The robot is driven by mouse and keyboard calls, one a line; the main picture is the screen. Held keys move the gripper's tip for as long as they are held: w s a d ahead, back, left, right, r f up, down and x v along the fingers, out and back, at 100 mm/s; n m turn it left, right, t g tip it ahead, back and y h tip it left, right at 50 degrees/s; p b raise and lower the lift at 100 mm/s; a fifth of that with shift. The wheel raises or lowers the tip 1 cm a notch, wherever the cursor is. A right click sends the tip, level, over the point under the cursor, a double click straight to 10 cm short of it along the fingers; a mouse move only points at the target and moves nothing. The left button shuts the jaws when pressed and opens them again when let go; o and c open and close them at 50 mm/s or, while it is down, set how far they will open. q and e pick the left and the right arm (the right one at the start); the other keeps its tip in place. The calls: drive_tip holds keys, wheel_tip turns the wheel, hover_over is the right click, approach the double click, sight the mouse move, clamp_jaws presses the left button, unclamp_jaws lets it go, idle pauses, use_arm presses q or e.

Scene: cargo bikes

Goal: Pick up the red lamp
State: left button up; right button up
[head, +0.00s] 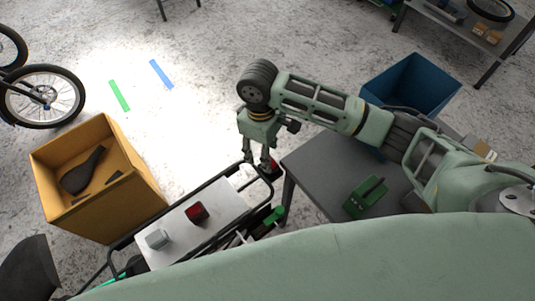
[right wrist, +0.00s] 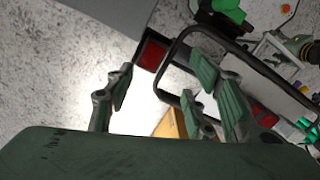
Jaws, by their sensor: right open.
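A red lamp (head: 197,213) with a dark housing sits on the white cargo board (head: 178,246) of a bike. My right gripper (head: 264,166) points down near the far right end of the rail around that board, up and to the right of the lamp. A second small red part (head: 275,167) shows beside its fingertips. Two red patches show there, one square (right wrist: 152,55) and one (right wrist: 266,116) by the black rail; I cannot tell which is the lamp. My left gripper is out of view.
A clear lamp (head: 157,239) sits on the same board. A yellow box (head: 100,208) stands left. A grey table (head: 318,168) with a green tool (head: 366,196) stands right, beside a blue bin (head: 415,82). Black rails (head: 130,238) edge the board.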

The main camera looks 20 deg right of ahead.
drive_tip(key=shift+w+d+r, duration=0.15)
drive_tip(key=shift+w+d, duration=0.3)
drive_tip(key=shift+d, duration=0.3)
drive_tip(key=f, duration=0.3)
drive_tip(key=shift+s+f+h, duration=0.1)
drive_tip(key=shift+s+h, duration=0.2)
drive_tip(key=shift+s, duration=0.05)
wheel_tip(320, 180, down, 4)
drive_tip(key=shift+r, duration=0.1)
drive_tip(key=c, duration=0.6)
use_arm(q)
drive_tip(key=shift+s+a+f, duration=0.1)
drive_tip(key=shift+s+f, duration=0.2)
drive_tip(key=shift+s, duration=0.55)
use_arm(e)
clamp_jaws()
